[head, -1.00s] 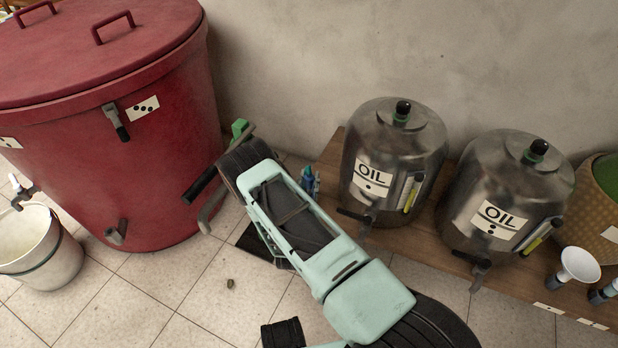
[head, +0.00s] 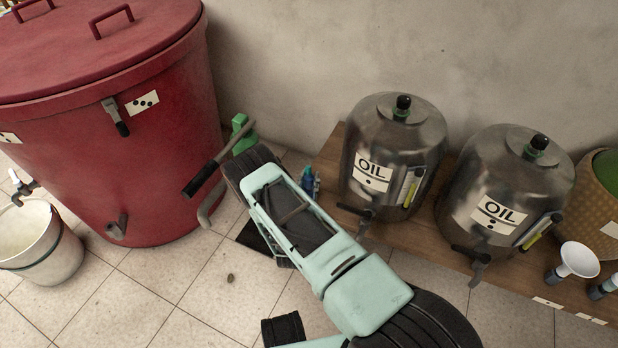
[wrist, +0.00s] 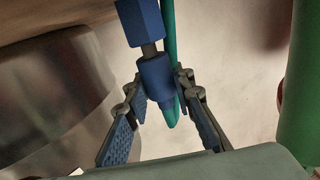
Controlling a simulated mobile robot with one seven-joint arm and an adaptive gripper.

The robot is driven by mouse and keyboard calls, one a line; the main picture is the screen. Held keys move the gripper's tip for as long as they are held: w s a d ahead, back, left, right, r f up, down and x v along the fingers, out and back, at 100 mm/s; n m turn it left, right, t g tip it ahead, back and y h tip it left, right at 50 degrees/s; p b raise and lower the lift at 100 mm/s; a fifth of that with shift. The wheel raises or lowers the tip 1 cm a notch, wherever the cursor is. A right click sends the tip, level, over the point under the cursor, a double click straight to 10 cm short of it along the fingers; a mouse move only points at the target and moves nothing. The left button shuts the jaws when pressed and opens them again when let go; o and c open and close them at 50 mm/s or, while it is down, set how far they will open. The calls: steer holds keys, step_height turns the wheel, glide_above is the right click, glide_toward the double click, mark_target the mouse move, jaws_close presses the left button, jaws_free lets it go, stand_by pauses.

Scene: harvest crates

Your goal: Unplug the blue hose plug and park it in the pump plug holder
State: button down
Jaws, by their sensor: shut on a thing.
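In the wrist view my gripper (wrist: 162,88) is shut on a blue plug (wrist: 155,78), with one finger on each side of it. A grey pin or neck joins the plug's top to a blue block (wrist: 140,22) above; I cannot tell whether they are still plugged together. A teal hose (wrist: 170,35) runs behind the plug and loops under it. In the head view my arm hides the gripper. The green pump (head: 243,130) with its long dark handle stands beside the red vat. I cannot make out its plug holder. A small blue and teal item (head: 308,181) shows beside my arm.
Two steel oil tanks (head: 389,140) (head: 492,175) stand on a wooden bench (head: 420,238) at the right, with a white funnel (head: 578,260). A red vat (head: 90,150) and a white bucket (head: 38,255) are at the left. A green cylinder (wrist: 303,80) is close at the wrist view's right edge.

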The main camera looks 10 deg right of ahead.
mark_target(308, 183)
steer(key=shift+f, duration=0.1)
steer(key=c, duration=1.6)
jaws_free()
steer(key=shift+s+a, duration=0.1)
steer(key=v, duration=0.7)
steer(key=shift+s, duration=0.15)
